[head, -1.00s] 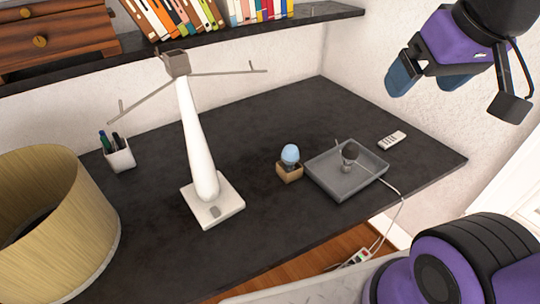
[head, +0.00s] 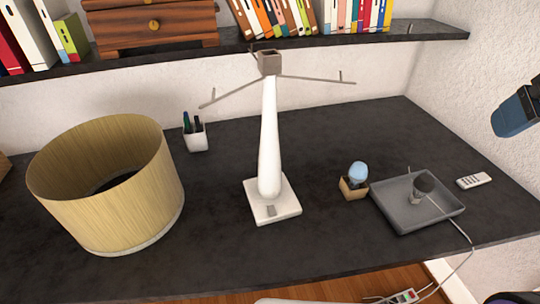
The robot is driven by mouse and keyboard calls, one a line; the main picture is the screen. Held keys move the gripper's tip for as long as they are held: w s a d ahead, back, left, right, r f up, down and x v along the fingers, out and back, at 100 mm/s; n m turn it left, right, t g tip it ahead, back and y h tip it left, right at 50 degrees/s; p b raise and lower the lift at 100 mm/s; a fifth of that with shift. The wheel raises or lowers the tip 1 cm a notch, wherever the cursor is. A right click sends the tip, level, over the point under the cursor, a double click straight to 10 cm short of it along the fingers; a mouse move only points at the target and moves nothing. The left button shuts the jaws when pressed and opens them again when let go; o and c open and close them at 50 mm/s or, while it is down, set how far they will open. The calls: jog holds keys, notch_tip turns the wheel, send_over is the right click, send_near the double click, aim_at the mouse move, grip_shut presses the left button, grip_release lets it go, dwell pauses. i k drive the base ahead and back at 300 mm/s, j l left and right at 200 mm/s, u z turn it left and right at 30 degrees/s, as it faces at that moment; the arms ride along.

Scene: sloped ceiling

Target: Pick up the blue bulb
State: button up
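The blue bulb (head: 358,171) is pale blue and stands upright in a small tan box (head: 352,188) on the dark desk (head: 225,190). It is between the white lamp stand and the grey tray. Part of my gripper (head: 516,114) shows at the right edge, above the desk and well away from the bulb. Only a blue finger part is visible, so its opening cannot be judged.
The white lamp stand (head: 269,140) with thin arms rises left of the bulb. A grey tray (head: 400,218) holding a dark-headed object (head: 423,188) is right of it. A remote (head: 474,180), a pen cup (head: 195,137) and a wooden lampshade (head: 108,190) stand around. A shelf (head: 240,50) runs above.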

aim_at(358, 173)
jog(key=i+l+u, duration=0.2)
jog(key=l, duration=0.2)
jog(key=l+u, duration=0.25)
jog(key=l, duration=0.15)
jog(key=l+u, duration=0.2)
jog(key=l, duration=0.2)
jog(key=i, duration=0.05)
